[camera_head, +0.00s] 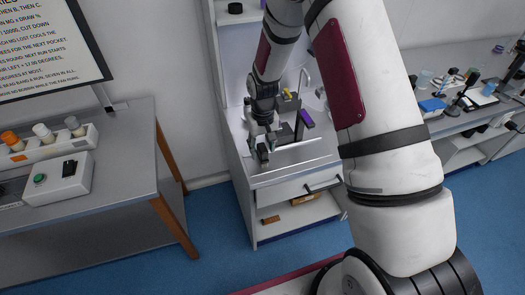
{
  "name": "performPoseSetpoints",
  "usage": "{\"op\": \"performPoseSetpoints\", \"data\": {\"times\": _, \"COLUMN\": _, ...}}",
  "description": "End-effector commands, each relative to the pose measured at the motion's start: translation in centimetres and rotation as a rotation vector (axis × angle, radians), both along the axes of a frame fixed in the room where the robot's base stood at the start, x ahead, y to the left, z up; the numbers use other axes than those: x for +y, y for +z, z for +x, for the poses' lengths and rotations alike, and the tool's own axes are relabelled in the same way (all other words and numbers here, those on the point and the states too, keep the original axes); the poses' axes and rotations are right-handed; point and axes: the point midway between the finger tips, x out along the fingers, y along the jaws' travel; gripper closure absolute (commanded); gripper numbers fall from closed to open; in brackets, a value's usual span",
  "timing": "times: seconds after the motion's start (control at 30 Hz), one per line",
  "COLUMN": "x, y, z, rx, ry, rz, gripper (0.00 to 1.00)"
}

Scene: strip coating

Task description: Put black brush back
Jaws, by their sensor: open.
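My gripper (263,148) is low over the front left of the white cabinet's worktop (262,177), with its fingers pointing down. It is open, and I make out nothing held in it. Just right of it stands a dark stand (298,128) with a yellow part (289,102) at its top and a purple part (307,119) on its right side. I cannot pick out the black brush for certain; dark shapes around the gripper and the stand are small and partly hidden by my arm.
A grey table (130,134) at left bears a rack (50,149) of capped bottles and a box (62,180) with a green button. A drawer (297,191) is under the worktop. A cluttered bench (440,132) is at right. Blue floor (215,225) lies between table and cabinet.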

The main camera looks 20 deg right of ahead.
Motion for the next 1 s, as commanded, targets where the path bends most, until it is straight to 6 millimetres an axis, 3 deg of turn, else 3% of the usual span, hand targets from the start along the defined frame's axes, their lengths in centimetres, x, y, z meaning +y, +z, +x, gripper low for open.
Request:
{"op": "performPoseSetpoints", "data": {"times": 0.4, "x": -0.1, "y": 8.0, "z": 0.1, "rx": -0.003, "ry": -0.001, "rz": 0.000, "gripper": 0.55}}
{"op": "performPoseSetpoints", "data": {"times": 0.73, "x": -0.1, "y": 11.7, "z": -0.4, "rx": -0.015, "ry": 0.001, "rz": -0.003, "gripper": 0.55}}
{"op": "performPoseSetpoints", "data": {"times": 0.87, "x": -0.1, "y": 15.9, "z": -1.7, "rx": -0.059, "ry": 0.003, "rz": -0.011, "gripper": 0.55}}
{"op": "performPoseSetpoints", "data": {"times": 1.0, "x": -0.2, "y": 21.4, "z": -4.5, "rx": -0.121, "ry": 0.003, "rz": -0.020, "gripper": 0.55}}
